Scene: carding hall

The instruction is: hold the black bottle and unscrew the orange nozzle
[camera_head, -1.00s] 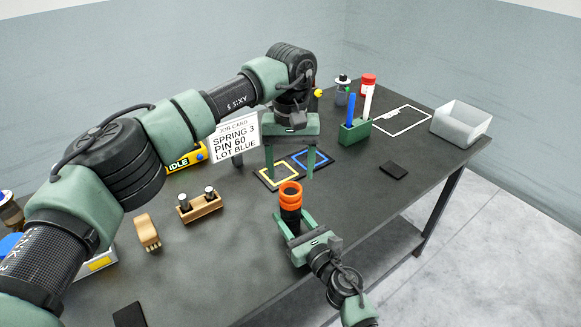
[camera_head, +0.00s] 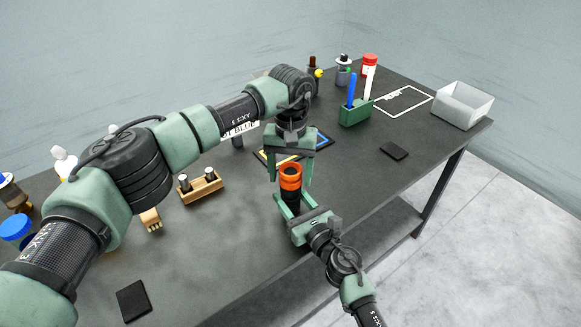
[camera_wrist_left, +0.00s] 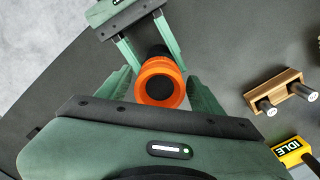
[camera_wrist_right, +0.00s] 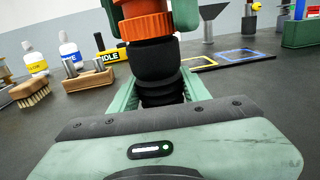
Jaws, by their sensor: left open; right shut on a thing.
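The black bottle (camera_head: 291,196) is upright in my right gripper (camera_head: 290,207), above the table's front edge. The right wrist view shows the bottle (camera_wrist_right: 155,62) between the right fingers. The orange nozzle (camera_head: 290,172) sits on top of it, and its ring (camera_wrist_left: 147,98) faces the left wrist camera. My left gripper (camera_head: 290,170) points down with its fingers open on either side of the nozzle. In the left wrist view the left fingers stand apart from the nozzle's sides. The fingers hide part of the bottle.
A wooden block with two pins (camera_head: 200,185), a brush (camera_head: 151,219) and a black pad (camera_head: 133,300) lie to the left. A green pen holder (camera_head: 355,111), a small dark pad (camera_head: 394,151) and a grey bin (camera_head: 462,105) stand to the right. The front middle is clear.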

